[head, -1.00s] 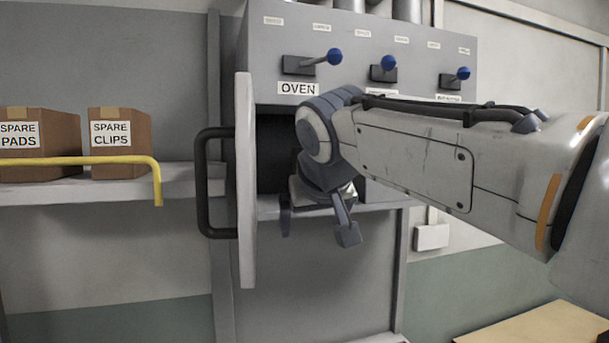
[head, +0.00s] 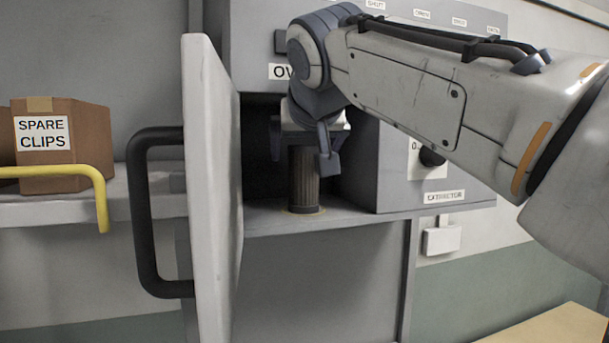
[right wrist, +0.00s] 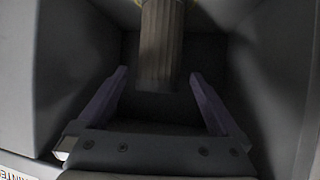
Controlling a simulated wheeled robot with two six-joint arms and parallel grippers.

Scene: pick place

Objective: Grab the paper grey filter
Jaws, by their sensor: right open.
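The grey pleated filter (head: 304,180) stands upright on the oven floor, on a thin tan ring. It also shows in the right wrist view (right wrist: 160,50), at the top middle. My right gripper (head: 302,158) is open at the oven mouth, over the filter's upper part in the head view. In the right wrist view its two fingers (right wrist: 160,90) are apart, with the filter between and beyond them, and no contact shows. The filter's top is hidden behind the gripper in the head view. My left gripper is not in view.
The oven door (head: 212,190) stands open at the left, with a black handle (head: 147,215). A box marked SPARE CLIPS (head: 62,145) sits on a shelf behind a yellow rail (head: 60,172). The extractor housing (head: 400,180) bounds the oven opening on the right.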

